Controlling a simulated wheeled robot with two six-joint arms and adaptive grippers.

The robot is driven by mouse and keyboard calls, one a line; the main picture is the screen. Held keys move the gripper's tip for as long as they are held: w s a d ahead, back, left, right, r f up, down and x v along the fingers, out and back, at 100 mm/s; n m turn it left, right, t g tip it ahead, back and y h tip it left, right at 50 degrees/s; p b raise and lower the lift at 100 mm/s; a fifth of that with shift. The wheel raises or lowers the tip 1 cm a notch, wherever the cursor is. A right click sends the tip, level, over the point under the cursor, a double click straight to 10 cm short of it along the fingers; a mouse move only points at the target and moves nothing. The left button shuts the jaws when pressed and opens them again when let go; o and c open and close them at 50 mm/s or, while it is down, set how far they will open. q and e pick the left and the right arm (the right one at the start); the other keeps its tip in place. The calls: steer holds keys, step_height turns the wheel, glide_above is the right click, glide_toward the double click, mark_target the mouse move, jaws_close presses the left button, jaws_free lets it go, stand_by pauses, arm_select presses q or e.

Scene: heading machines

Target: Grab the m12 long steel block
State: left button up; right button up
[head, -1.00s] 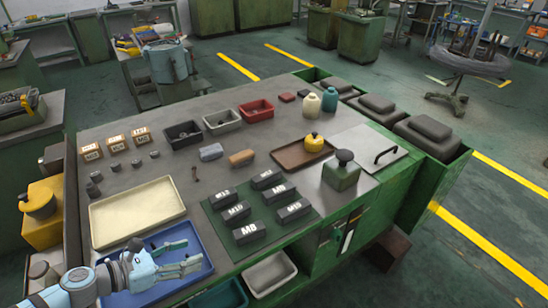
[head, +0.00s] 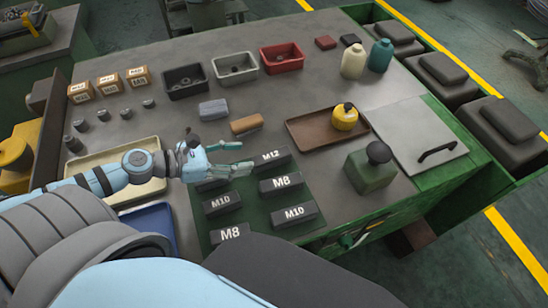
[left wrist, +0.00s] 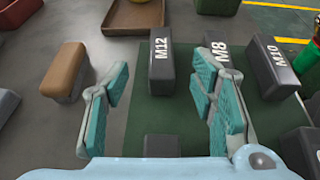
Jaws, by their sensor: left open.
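The dark M12 block (head: 271,158) lies at the back right of the green mat (head: 256,213), its white label showing. In the left wrist view the M12 block (left wrist: 161,65) lies ahead between the two teal fingers, apart from them. My left gripper (head: 244,158) is open and empty, just left of the M12 block in the head view. Its open fingers (left wrist: 160,80) show in the left wrist view. A dark block at the mat's back left is partly hidden under the left gripper. My right gripper is not in view.
Blocks marked M8 (head: 281,184) and M10 (head: 294,213) lie in front of the M12 block. Another M10 block (head: 222,202) and M8 block (head: 231,233) lie left. A brown block (head: 246,124) and brown tray (head: 301,137) are behind the mat.

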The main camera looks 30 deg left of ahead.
mark_target(275, 154)
arm_select(q)
steer(key=shift+w+d, duration=0.4)
steer(key=shift+d, duration=0.4)
steer(key=x, duration=0.4)
steer(key=a+p+x, duration=0.1)
steer(key=x, duration=0.1)
steer(key=shift+w+d+f, duration=0.2)
steer(key=shift+w, duration=0.25)
steer(key=x, duration=0.2)
steer(key=shift+d+f+p, duration=0.15)
steer(key=shift+d+p, duration=0.1)
steer(key=shift+p, duration=0.05)
steer(key=shift+w+d+f, duration=0.15)
steer(key=shift+d, duration=0.1)
steer(key=shift+w, duration=0.1)
jaws_close()
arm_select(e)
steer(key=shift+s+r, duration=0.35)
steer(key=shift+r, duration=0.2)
